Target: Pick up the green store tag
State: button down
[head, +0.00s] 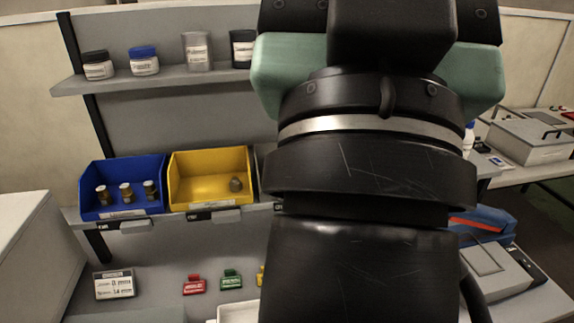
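The green store tag (231,279) lies on the grey bench surface at the lower middle of the head view, just left of my arm. It is a small flat tag with a raised top part and pale lettering too small to read. A red tag (194,285) lies to its left, and a yellow tag (261,275) to its right is mostly hidden by my arm. My arm fills the middle and right of the view. The fingers of my gripper do not show.
A blue bin (123,187) with several small metal cylinders and a yellow bin (211,179) with one small part hang above the tags. A small display (115,284) stands left of them. Jars line the shelf (160,80). A white tray edge (238,312) shows in front.

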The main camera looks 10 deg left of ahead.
aim_at(231, 281)
jog(key=j, duration=1.55)
jog(key=i+j, duration=0.1)
jog(key=i, duration=0.15)
jog(key=i+j, duration=0.15)
jog(key=i, duration=0.15)
